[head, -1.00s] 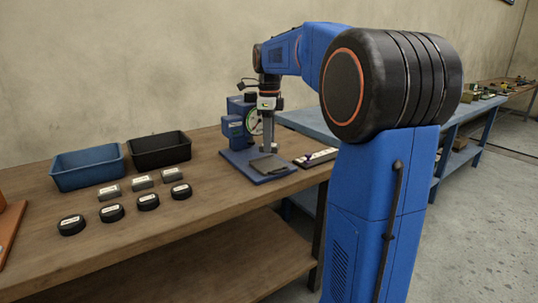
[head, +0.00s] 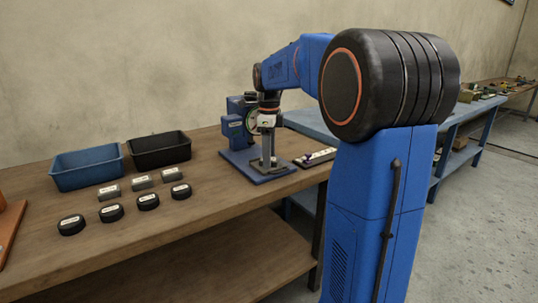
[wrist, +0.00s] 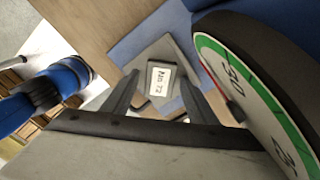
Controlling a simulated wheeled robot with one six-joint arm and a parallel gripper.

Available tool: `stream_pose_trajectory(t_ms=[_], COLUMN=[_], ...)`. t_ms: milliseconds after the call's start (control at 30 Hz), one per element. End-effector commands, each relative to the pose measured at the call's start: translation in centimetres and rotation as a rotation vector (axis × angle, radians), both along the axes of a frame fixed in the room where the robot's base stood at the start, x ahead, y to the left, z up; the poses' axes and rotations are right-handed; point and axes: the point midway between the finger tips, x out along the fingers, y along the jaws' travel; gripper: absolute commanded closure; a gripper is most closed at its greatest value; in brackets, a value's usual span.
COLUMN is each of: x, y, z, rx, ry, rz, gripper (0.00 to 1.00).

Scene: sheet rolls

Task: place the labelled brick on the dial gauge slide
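The labelled brick (wrist: 160,78) is small and grey with a white "No. 72" label, seen between my fingertips in the wrist view. My gripper (wrist: 158,80) is shut on it, one finger on each side. In the head view my gripper (head: 268,160) points straight down at the grey slide plate of the dial gauge. The dial gauge (head: 236,127) has a blue stand and base; its white and green dial face (wrist: 240,75) fills the right of the wrist view. The slide plate (wrist: 163,45) lies below the brick. I cannot tell whether brick and slide touch.
The dial (wrist: 282,150) is close beside my gripper. Grey labelled blocks (head: 142,182) and black round pucks (head: 148,202) sit left on the bench. Behind them stand a blue bin (head: 87,178) and a black bin (head: 160,160).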

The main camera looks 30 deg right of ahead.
Motion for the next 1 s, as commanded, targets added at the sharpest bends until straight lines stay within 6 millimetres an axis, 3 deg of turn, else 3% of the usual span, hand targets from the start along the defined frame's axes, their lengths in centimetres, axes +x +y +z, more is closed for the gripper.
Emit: stream_pose_trajectory(t_ms=[300,467,1000], x=[0.0,0.0,0.1], y=[0.0,0.0,0.0], z=[0.1,1.4,10.7], rx=[-0.001,-0.001,0.0], ry=[-0.001,-0.002,-0.001], rz=[0.0,0.0,0.0], gripper=[0.46,0.46,0.46])
